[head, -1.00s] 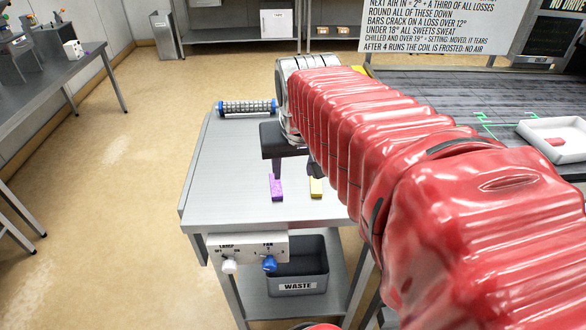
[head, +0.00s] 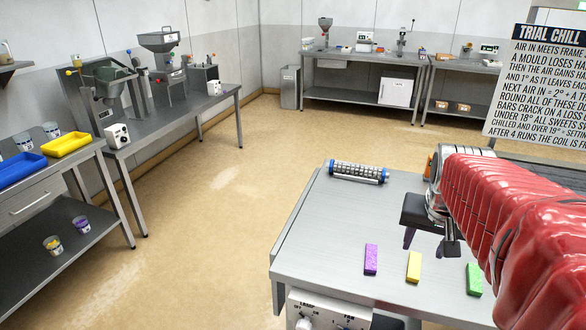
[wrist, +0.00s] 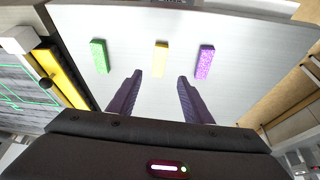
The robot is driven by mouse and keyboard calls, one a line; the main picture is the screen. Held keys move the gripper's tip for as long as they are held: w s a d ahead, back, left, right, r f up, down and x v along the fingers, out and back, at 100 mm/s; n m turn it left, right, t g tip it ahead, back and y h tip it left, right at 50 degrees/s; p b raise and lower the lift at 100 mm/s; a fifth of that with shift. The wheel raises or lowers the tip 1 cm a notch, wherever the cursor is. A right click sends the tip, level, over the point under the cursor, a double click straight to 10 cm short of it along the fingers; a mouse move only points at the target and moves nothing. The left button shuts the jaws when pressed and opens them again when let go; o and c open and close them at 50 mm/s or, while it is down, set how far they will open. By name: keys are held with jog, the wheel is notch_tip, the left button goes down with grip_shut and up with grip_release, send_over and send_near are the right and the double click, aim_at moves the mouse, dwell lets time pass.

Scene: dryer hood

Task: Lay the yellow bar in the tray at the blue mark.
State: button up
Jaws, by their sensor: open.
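The yellow bar (head: 414,266) lies on the steel table between a purple bar (head: 371,259) and a green bar (head: 474,279). My gripper (head: 430,243) is open and empty, with its fingers pointing down behind the row of bars in the head view. In the wrist view, the yellow bar (wrist: 161,56) lies ahead of the gap between the open fingers (wrist: 160,77), apart from them. The purple bar (wrist: 204,62) is to its right and the green bar (wrist: 100,56) to its left. I cannot make out the target tray or a blue mark in the current views.
A roller-like cylinder with blue ends (head: 357,172) lies at the steel table's (head: 320,235) back edge. A control box (head: 325,312) is on its front. A blue tray (head: 17,171) and a yellow tray (head: 66,144) stand on a left bench. Floor between is free.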

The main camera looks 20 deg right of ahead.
send_over(414, 265)
jog(key=s+a, duration=0.2)
jog(key=shift+d+f, duration=0.15)
jog(key=shift+f, duration=2.35)
jog(key=shift+x, duration=2.55)
jog(key=shift+c, duration=0.3)
grip_shut()
